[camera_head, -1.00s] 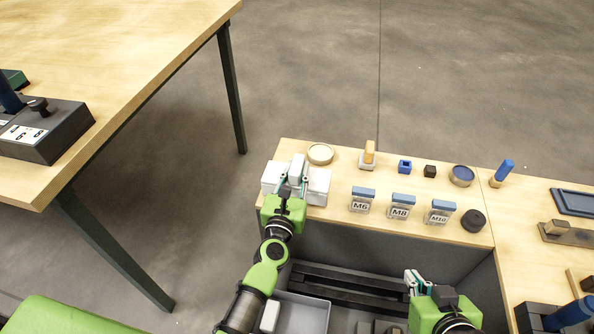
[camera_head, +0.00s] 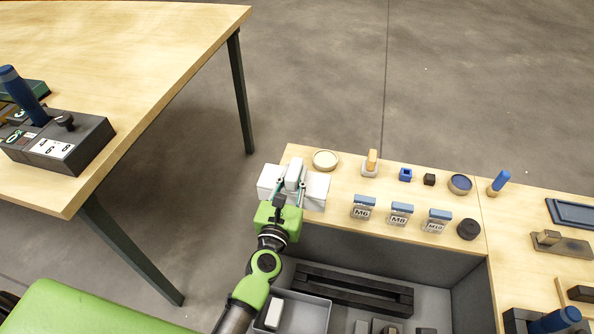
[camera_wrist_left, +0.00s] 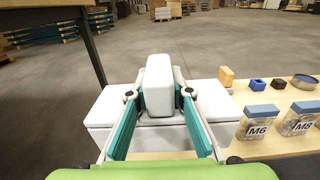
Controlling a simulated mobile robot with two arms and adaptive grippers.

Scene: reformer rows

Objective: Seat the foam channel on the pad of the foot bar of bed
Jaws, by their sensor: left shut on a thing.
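My left gripper (camera_head: 288,192) is shut on a pale upright block that stands up from the middle of a wide white piece (camera_head: 316,187). In the left wrist view, the fingers (camera_wrist_left: 158,105) flank this block, and the wide white piece (camera_wrist_left: 105,107) spreads to both sides. I cannot tell whether it is the foam channel. It is over the left end of the wooden worktop and sticks out past its edge. I cannot make out a foot bar or its pad. My right gripper is out of view.
The worktop (camera_head: 335,208) carries a round dish (camera_head: 325,160), an orange-topped block (camera_head: 371,161) and M6, M8 and M10 boxes (camera_head: 400,214). A grey tray (camera_head: 310,314) lies in the well in front. A wooden table (camera_head: 150,60) stands left, with open floor between.

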